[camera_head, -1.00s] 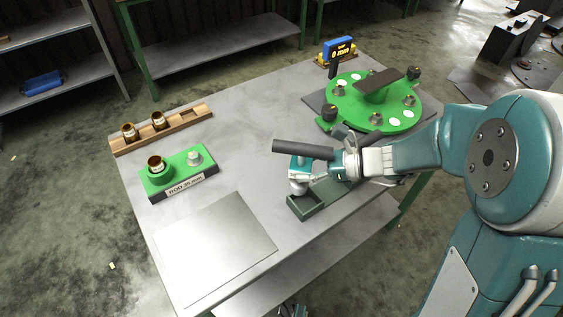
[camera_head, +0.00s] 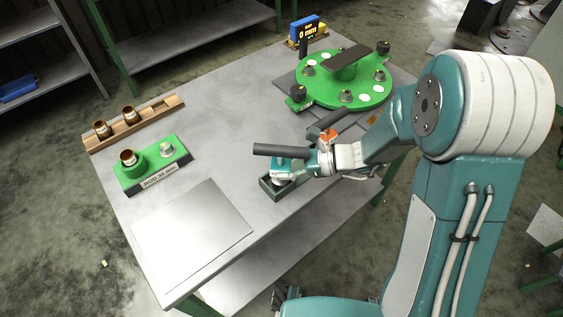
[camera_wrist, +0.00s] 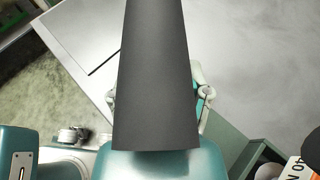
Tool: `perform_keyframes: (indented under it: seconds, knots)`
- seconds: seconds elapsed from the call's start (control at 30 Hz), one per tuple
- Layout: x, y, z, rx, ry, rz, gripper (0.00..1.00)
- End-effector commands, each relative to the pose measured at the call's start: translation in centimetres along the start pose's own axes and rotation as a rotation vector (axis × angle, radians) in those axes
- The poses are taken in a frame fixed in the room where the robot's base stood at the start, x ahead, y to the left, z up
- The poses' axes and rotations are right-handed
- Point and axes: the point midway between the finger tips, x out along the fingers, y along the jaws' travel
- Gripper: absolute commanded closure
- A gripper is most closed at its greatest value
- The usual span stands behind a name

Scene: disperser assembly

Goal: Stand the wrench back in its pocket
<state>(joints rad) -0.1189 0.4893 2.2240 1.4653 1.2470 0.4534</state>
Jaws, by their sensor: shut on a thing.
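My gripper (camera_head: 284,172) is shut with a dark grey bar, seemingly the top of the wrench (camera_head: 280,150), lying across above its fingers. In the wrist view the bar (camera_wrist: 157,80) fills the middle and covers most of the gap between the fingers; the lower part of the wrench is hidden. The gripper is low over the left end of a dark green open tray (camera_head: 271,190), which also shows at lower right of the wrist view (camera_wrist: 232,145). I cannot tell whether the wrench touches the tray or which pocket is under it.
A green round fixture (camera_head: 320,94) with a dark top bar stands behind my arm. A green block (camera_head: 139,179) with a brass-coloured ring, a wooden rack (camera_head: 163,108) and a bare metal plate (camera_head: 190,235) are at left. The table middle is clear.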

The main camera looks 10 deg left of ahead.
Motion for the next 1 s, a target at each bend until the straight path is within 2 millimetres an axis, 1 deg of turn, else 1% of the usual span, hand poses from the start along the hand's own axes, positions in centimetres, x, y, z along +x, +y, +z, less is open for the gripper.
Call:
perform_keyframes:
  seconds: [0.37, 0.4, 0.43, 0.47, 0.87, 1.0]
  knots:
    - [0.31, -0.03, -0.16, 0.001, 0.006, 0.000, 0.98]
    - [0.25, -0.04, -0.16, 0.001, 0.006, -0.001, 0.24]
    - [0.19, -0.04, -0.16, 0.001, 0.005, -0.001, 0.11]
    - [0.14, -0.03, -0.16, 0.001, 0.005, -0.001, 0.00]
    - [0.32, 0.00, -0.22, 0.002, 0.008, 0.000, 0.00]
    - [-0.49, -0.08, -0.19, 0.001, 0.007, -0.003, 0.00]
